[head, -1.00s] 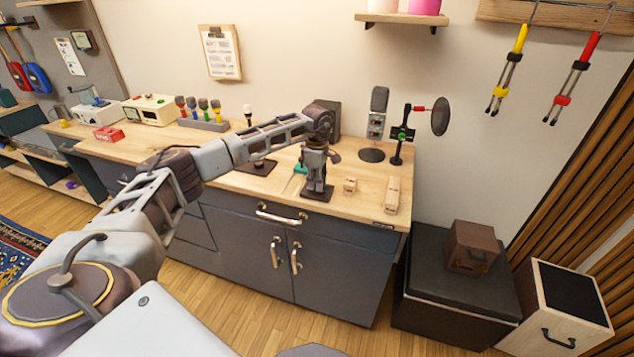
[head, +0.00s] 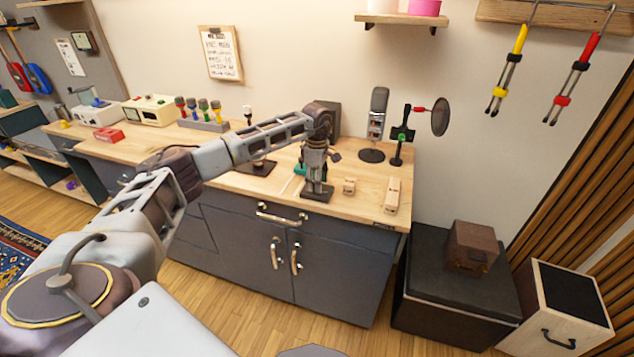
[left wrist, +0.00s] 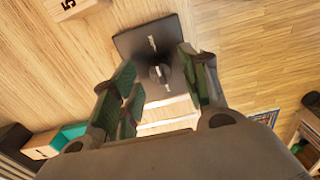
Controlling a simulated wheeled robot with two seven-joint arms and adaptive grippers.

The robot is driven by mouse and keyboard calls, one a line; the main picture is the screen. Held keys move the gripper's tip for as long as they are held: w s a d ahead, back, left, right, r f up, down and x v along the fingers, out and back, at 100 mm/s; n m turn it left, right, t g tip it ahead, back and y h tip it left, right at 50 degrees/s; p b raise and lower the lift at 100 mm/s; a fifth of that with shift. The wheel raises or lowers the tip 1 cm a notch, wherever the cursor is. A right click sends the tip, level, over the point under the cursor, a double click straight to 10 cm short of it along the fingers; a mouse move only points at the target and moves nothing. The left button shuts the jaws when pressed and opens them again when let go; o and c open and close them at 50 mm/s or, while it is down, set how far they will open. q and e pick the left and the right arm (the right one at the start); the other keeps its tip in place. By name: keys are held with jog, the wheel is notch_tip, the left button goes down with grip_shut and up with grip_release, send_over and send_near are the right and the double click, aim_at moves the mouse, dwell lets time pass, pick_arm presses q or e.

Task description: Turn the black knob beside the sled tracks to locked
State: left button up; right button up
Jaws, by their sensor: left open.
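The black knob (left wrist: 157,73) stands on a square dark plate (left wrist: 137,41) with pale marks, seen in the left wrist view. In the head view the dark plate (head: 318,194) lies near the bench's front edge, and my gripper hides the knob. My left gripper (left wrist: 160,80) is open and points down over the plate, one finger on each side of the knob. I cannot tell whether the fingers touch it. In the head view the left gripper (head: 315,178) is just above the plate. My right gripper is not in view.
A teal item (head: 300,169) is close on the left. A microphone (head: 377,115) and a round-screen stand (head: 398,148) stand behind.

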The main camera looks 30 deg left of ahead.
pick_arm(q)
notch_tip(320, 180, up, 12)
jog(key=shift+f, duration=0.25)
dwell(0.4)
dwell(0.4)
